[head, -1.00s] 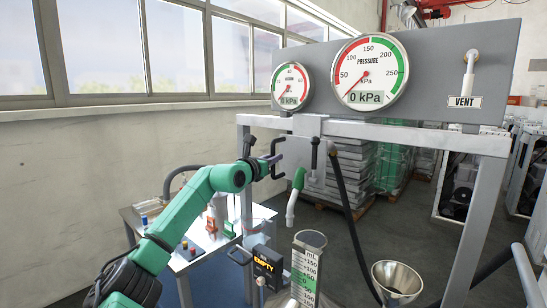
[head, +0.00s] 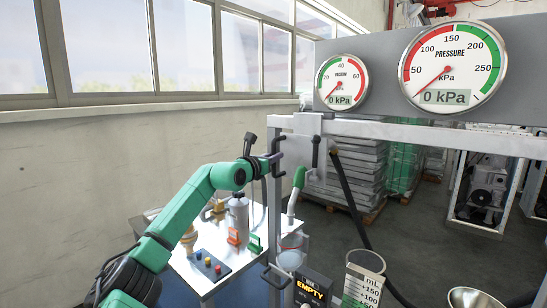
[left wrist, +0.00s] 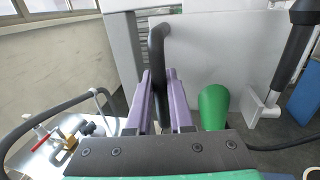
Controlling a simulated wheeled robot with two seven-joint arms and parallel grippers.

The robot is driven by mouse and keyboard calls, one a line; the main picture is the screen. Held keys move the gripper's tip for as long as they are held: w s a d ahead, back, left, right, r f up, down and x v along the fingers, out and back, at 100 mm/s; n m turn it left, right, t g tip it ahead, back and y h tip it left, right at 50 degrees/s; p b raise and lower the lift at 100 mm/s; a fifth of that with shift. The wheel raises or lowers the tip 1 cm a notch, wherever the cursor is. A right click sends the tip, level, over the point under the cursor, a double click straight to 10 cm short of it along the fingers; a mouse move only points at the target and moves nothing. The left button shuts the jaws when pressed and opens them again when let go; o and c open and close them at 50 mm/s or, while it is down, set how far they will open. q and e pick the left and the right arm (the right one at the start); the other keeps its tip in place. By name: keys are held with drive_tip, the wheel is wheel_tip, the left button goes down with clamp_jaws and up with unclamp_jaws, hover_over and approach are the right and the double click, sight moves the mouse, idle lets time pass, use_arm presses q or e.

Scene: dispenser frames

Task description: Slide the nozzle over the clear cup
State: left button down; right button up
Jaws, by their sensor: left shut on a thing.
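The nozzle (head: 297,190) has a green grip and a pale bent spout and hangs below a grey carriage (head: 303,148) on the frame's top beam. The green grip also shows in the left wrist view (left wrist: 213,108). The clear cup (head: 365,283), with a mL scale, stands lower and to the right of the nozzle; its bottom is out of view. My left gripper (head: 272,160) is shut on the carriage's left black handle (left wrist: 157,50), which rises between the purple fingers in the left wrist view. My right gripper is not in view.
A white side table (head: 190,262) with a grey bottle (head: 238,215) and a button box (head: 207,265) stands at the left. An EMPTY display (head: 312,291) is left of the cup and a metal funnel (head: 475,299) right of it. A black hose (head: 350,195) hangs behind.

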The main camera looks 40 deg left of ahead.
use_arm(q)
drive_tip(key=shift+a+r, duration=0.1)
drive_tip(key=c, duration=1.1)
unclamp_jaws()
drive_tip(key=o, duration=0.3)
drive_tip(key=shift+s+a, duration=0.1)
drive_tip(key=shift+a, duration=0.15)
drive_tip(key=b+v, duration=1.4)
drive_tip(key=b, duration=0.1)
drive_tip(key=shift+s+b, duration=0.3)
